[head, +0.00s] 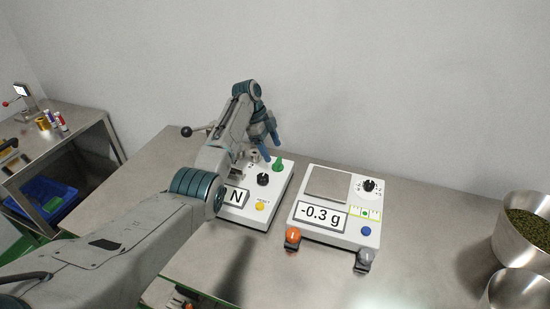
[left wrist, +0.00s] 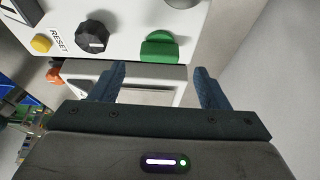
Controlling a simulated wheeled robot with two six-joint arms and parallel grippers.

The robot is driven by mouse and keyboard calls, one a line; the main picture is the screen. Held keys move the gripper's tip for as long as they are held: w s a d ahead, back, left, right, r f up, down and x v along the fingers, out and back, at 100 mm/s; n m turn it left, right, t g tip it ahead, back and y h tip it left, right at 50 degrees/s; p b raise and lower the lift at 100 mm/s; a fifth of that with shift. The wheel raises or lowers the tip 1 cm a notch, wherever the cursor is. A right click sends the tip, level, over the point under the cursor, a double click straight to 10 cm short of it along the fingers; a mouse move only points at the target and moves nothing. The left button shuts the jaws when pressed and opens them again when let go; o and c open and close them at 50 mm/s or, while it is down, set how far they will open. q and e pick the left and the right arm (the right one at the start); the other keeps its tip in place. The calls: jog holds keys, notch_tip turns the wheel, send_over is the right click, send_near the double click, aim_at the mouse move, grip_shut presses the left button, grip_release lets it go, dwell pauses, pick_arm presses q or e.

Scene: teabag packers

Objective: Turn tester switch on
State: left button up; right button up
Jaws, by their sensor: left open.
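The tester is a white box (head: 285,187) with an "N" display (head: 236,196), a black knob (head: 263,179), a yellow button (head: 260,206) and a green switch (head: 279,164). In the left wrist view the green switch (left wrist: 160,46) is to the right of the black knob (left wrist: 92,37) and the yellow RESET button (left wrist: 41,43). My left gripper (head: 271,152) is open and empty, close to the green switch. In the left wrist view the switch lies ahead, between the lines of its two fingers (left wrist: 160,76). I cannot tell whether they touch it. My forearm hides the tester's left part.
A white scale (head: 334,212) reading -0.3 g stands just right of the tester, with orange and grey knobs at its front. Steel bowls (head: 508,241) stand at the far right, one holding green leaves. A side table (head: 85,125) is at left. The wall is behind.

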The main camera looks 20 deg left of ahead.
pick_arm(q)
jog(key=b+v, duration=0.1)
jog(key=v, duration=0.5)
